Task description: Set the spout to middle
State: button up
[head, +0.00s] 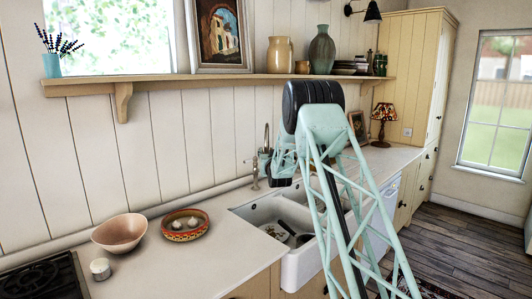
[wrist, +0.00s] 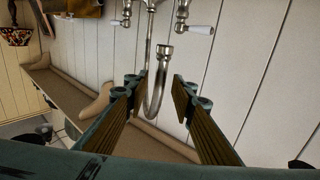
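The tap's metal spout (wrist: 154,112) shows in the wrist view as a U-shaped curve, since this view looks upside down. Its open mouth (wrist: 164,52) lies slightly right of its stem. White-handled tap levers (wrist: 201,29) sit on both sides of the stem. My gripper (wrist: 160,84) is open and empty, with one finger on each side of the spout's curve. The left finger is close to the spout; I cannot tell if they touch. In the head view the tap (head: 267,136) rises behind the sink (head: 262,213), and my arm hides part of the gripper.
A pink bowl (head: 119,233), a patterned dish (head: 185,225) and a small white jar (head: 100,268) stand on the counter left of the sink. Dark cookware (head: 304,239) lies in the sink. A shelf (head: 205,79) with pots runs above. A lamp (head: 383,115) stands farther right.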

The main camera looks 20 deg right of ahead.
jog(key=shift+x, duration=1.45)
jog(key=shift+c, duration=0.5)
grip_shut()
